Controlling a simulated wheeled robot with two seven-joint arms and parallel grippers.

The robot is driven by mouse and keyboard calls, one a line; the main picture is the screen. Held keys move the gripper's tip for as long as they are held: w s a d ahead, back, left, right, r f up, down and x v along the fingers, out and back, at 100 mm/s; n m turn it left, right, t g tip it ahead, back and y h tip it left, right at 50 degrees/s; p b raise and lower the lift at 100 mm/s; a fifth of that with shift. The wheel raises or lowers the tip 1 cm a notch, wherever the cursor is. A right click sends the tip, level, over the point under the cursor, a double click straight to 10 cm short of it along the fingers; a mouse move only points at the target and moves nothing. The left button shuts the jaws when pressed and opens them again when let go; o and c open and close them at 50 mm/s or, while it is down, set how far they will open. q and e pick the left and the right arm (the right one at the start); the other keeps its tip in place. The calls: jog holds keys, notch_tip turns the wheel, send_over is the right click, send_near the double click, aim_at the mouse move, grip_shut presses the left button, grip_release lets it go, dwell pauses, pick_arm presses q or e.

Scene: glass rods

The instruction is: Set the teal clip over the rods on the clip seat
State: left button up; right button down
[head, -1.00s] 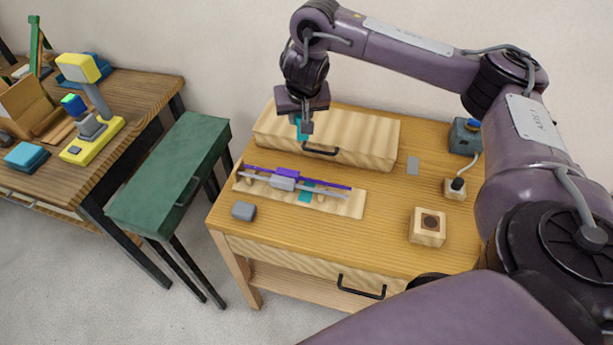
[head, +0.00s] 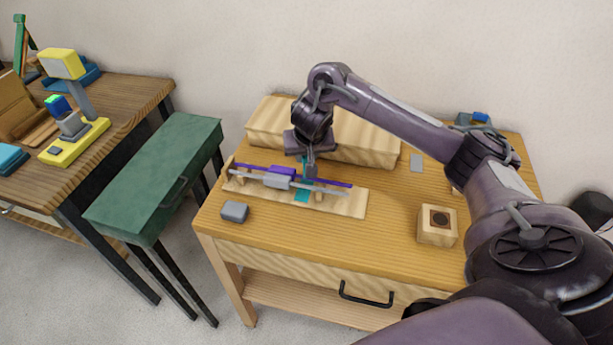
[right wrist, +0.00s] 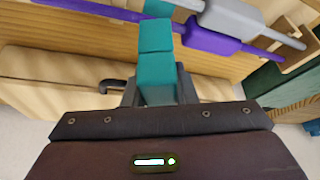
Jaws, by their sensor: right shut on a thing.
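My right gripper (head: 310,174) is shut on the teal clip (right wrist: 157,68), which sticks out ahead of the fingers in the right wrist view. In the head view the clip (head: 304,168) is partly hidden by the fingers, just behind the rods. A purple rod (head: 330,182) and a grey rod (head: 322,188), each with a thicker block, lie side by side on a wooden rack (head: 347,204). A teal patch (head: 303,196), seemingly the clip seat, shows under the rods. Contact between clip and rods cannot be told. My left gripper is not in view.
A long wooden drawer box (head: 365,145) stands behind the rack. A grey block (head: 234,211) sits front left, and a wooden block with a dark round recess (head: 437,228) front right. The tabletop between is clear. A green bench (head: 160,175) stands left.

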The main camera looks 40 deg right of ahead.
notch_tip(320, 180, down, 4)
jog(key=shift+s+f+b, duration=0.1)
jog(key=shift+b, duration=1.15)
jog(key=shift+f, duration=0.25)
jog(key=shift+r, duration=0.1)
jog(key=c, duration=1.5)
grip_release()
jog(key=shift+o, duration=0.2)
jog(key=p+v, duration=0.9)
jog(key=v, duration=0.3)
jog(key=shift+a, duration=0.15)
